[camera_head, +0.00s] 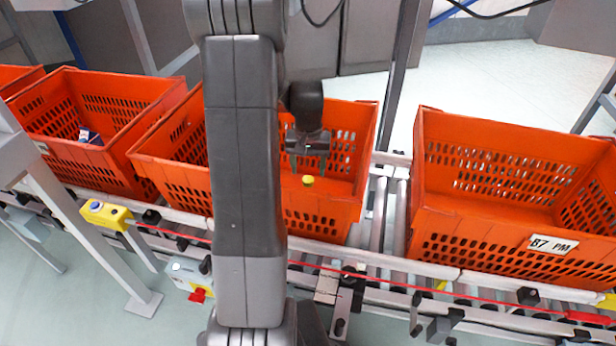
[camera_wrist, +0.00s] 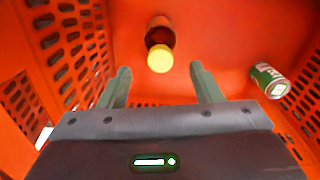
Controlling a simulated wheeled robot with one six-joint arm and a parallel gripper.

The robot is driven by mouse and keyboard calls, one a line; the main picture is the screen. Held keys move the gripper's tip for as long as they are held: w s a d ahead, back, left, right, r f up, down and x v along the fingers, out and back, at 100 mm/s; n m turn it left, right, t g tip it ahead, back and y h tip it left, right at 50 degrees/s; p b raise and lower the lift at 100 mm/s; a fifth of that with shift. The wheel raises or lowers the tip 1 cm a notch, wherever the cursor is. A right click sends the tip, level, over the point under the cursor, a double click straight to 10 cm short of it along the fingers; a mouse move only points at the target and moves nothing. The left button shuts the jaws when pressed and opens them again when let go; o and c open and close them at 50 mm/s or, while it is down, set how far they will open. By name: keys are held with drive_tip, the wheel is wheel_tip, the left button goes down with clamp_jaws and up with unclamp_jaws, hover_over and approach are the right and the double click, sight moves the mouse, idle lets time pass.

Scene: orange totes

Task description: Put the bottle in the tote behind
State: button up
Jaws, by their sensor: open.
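The bottle (camera_wrist: 160,32), brown with a yellow cap, stands in the middle orange tote (camera_head: 330,225). In the head view mainly its yellow cap (camera_head: 308,181) shows. My gripper (camera_head: 308,165) is inside this tote's opening, above the bottle. In the wrist view my gripper (camera_wrist: 159,75) has its two fingers apart with nothing between them, and the bottle lies beyond the fingertips, roughly centred between them. Another orange tote (camera_head: 120,172) on the left holds a small blue and white item (camera_head: 89,136). The right orange tote (camera_head: 480,245) looks empty.
The totes sit on a roller conveyor (camera_head: 390,215); a gap separates the middle and right totes. My arm hides part of the middle tote.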

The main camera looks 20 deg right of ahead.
drive_tip(key=shift+r+p, duration=0.3)
drive_tip(key=shift+r, duration=2.1)
